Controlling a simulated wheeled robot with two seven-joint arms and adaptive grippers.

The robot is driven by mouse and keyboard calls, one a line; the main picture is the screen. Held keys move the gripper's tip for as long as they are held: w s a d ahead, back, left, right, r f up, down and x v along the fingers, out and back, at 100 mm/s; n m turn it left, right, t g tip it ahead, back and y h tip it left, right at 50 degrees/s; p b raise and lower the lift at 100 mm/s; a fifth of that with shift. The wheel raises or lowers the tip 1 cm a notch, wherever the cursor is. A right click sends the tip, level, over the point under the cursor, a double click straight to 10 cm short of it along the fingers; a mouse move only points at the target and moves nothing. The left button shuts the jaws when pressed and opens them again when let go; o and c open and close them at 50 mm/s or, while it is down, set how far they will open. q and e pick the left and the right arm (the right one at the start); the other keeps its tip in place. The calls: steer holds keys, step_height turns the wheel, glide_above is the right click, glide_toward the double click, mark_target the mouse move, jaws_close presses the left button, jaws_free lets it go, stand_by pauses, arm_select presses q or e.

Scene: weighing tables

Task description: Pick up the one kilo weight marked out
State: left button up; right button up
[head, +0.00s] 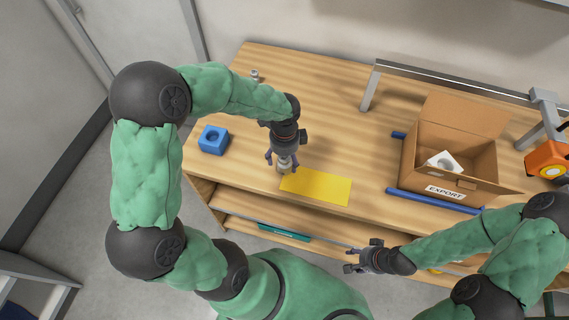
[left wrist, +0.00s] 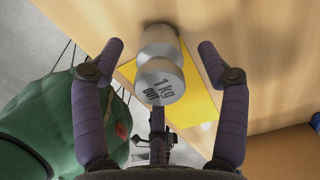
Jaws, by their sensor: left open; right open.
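The one kilo weight (left wrist: 160,75) is a silver cylinder with a narrowed neck, marked "1 kg OUT" on its top in the left wrist view. It stands on the wooden table at the edge of a yellow mat (head: 322,187). In the head view the weight (head: 284,168) shows partly under my left gripper (head: 282,160). My left gripper is open, its fingers on either side of the weight in the left wrist view (left wrist: 160,60), with gaps to both. My right gripper (head: 352,260) is open and empty, in front of the table edge.
A blue block with a round hollow (head: 213,140) stands at the table's left. Another small metal weight (head: 255,76) stands at the back left. An open cardboard box marked EXPORT (head: 412,158) holds a white block (head: 443,162). Blue rails (head: 432,201) flank the box.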

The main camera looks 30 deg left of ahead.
arm_select(q)
steer(key=shift+s, duration=0.1)
jaws_close()
steer(key=shift+r, duration=0.1)
steer(key=shift+r, duration=0.1)
